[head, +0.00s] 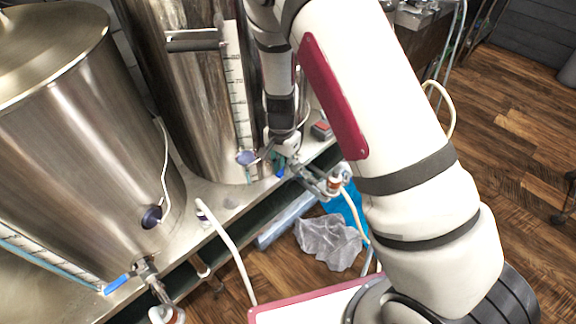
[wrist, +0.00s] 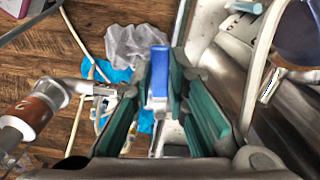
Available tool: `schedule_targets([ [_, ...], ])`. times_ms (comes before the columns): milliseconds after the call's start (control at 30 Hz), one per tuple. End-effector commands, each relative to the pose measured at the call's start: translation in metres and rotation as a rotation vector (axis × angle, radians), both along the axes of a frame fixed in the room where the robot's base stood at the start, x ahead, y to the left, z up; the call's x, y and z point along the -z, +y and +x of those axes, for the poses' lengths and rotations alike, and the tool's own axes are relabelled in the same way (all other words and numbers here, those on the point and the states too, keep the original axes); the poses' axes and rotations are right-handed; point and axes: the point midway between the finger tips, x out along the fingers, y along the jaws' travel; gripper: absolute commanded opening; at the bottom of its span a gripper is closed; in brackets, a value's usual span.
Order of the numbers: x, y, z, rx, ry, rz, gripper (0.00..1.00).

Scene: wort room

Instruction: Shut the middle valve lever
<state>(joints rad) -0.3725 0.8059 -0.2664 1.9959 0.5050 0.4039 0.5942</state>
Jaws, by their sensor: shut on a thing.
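The middle kettle (head: 200,120) stands on the bench, with its valve and outlet pipe (head: 312,182) reaching out over the front edge. The blue middle valve lever (head: 280,171) shows just below my gripper (head: 284,152), which is partly hidden by my arm in the head view. In the wrist view, the blue lever (wrist: 158,75) lies between the teal-padded fingertips of my gripper (wrist: 162,85), which is shut on it. The steel pipe with its orange-brown fitting (wrist: 36,108) is to the left of the fingers. The valve body is mostly hidden.
The left kettle (head: 80,150) has its own blue lever (head: 118,283) and valve near the front edge. A pale hose (head: 228,245) hangs by the bench. A grey plastic bag (head: 332,240) and a blue one (head: 343,210) lie below. Open wooden floor is at right.

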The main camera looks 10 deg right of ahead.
Motion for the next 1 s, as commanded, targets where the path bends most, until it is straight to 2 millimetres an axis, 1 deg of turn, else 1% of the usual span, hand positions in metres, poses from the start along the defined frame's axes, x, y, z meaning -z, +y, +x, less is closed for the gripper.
schedule_targets([
  [200, -0.0010, 0.0048, 0.0069, 0.111, -0.001, 0.000, 0.00],
  [400, -0.0006, 0.0061, 0.0105, 0.168, -0.003, 0.000, 0.00],
  [900, -0.0005, 0.0066, 0.0122, 0.189, -0.004, 0.001, 0.00],
  [933, -0.0005, 0.0067, 0.0123, 0.189, -0.004, 0.001, 0.17],
  [967, -0.0006, 0.0065, 0.0123, 0.189, -0.005, 0.000, 0.24],
  [1000, -0.0005, 0.0066, 0.0122, 0.189, -0.004, 0.001, 0.33],
])
